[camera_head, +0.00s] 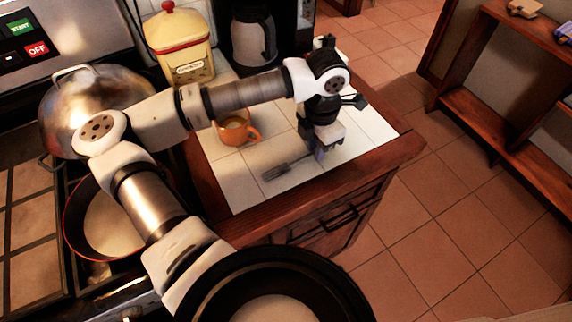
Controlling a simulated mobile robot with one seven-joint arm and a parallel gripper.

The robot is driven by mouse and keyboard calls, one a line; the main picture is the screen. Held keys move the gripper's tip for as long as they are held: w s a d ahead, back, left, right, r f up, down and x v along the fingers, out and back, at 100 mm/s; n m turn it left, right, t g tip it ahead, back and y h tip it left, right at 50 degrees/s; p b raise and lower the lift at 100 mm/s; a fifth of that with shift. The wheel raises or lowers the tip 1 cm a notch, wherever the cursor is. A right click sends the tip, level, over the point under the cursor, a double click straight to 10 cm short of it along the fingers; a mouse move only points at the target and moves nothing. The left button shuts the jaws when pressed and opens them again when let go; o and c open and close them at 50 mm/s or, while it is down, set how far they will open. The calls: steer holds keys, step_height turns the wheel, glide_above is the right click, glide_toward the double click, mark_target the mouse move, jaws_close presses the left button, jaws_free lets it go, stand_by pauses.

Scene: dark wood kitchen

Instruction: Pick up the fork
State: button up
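The fork (277,172) lies on the white tiled counter (237,186), near its front wooden edge. Its tines point to the lower left, and its handle runs up right toward my gripper. My gripper (318,154) points down at the counter, right at the handle end of the fork. The fingers are small and partly hidden by the gripper body. I cannot tell whether they touch the handle or are open or shut.
An orange mug (235,128) stands left of my gripper. A yellow canister (179,46) and a coffee maker (253,36) stand behind. A metal pot (92,88) and a red-rimmed pan (72,222) are on the stove at left. Tiled floor is open at right.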

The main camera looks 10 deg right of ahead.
jaws_close()
